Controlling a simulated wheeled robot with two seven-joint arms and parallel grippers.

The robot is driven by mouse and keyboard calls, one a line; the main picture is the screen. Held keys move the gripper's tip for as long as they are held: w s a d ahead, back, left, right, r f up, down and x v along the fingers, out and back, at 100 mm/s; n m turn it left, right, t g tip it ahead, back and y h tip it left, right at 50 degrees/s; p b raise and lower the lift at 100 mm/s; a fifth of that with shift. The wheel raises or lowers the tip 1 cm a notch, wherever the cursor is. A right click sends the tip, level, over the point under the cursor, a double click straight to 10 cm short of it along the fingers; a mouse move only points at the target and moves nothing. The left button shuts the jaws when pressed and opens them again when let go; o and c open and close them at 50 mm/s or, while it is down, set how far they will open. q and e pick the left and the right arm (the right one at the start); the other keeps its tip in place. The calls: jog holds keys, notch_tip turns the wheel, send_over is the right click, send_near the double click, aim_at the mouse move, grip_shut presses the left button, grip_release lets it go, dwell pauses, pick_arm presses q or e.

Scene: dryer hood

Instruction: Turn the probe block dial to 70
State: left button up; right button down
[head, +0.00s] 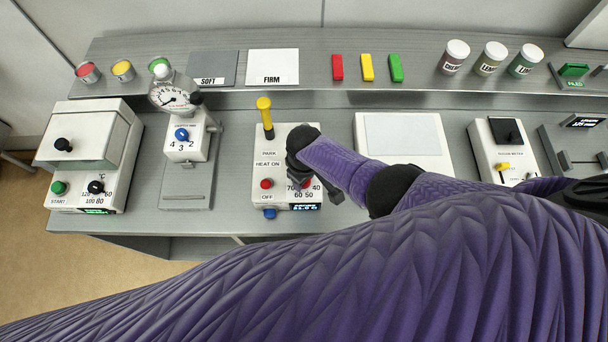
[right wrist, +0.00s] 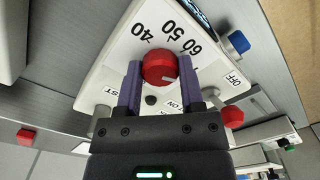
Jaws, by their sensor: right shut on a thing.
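The probe block (head: 270,185) is a white box near the middle of the bench, with a yellow-handled probe (head: 265,110) standing at its back. Its red dial (right wrist: 160,67) has 40, 50 and 60 readable around it in the right wrist view. The 70 shows in the head view, left of the dial. My right gripper (right wrist: 160,80) is shut on the dial, one finger on each side. The dial's pale mark points to the lower right in the wrist view, past 60 toward the right finger. That finger hides the scale there. My left gripper is not in view.
On the block, a red knob (head: 266,184) sits between HEAT ON and OFF, and a blue button (head: 269,213) is at the front. A small lit display (head: 306,207) is too small to read surely. A gauge stand (head: 184,135) is left; a pale-topped box (head: 402,135) is right.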

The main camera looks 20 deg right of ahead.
dwell(0.4)
jog(key=shift+c, duration=1.1)
grip_release()
notch_tip(320, 180, up, 9)
jog(key=p, duration=0.5)
jog(key=shift+r, duration=0.15)
jog(key=shift+r+p, duration=0.3)
jog(key=shift+r, duration=0.05)
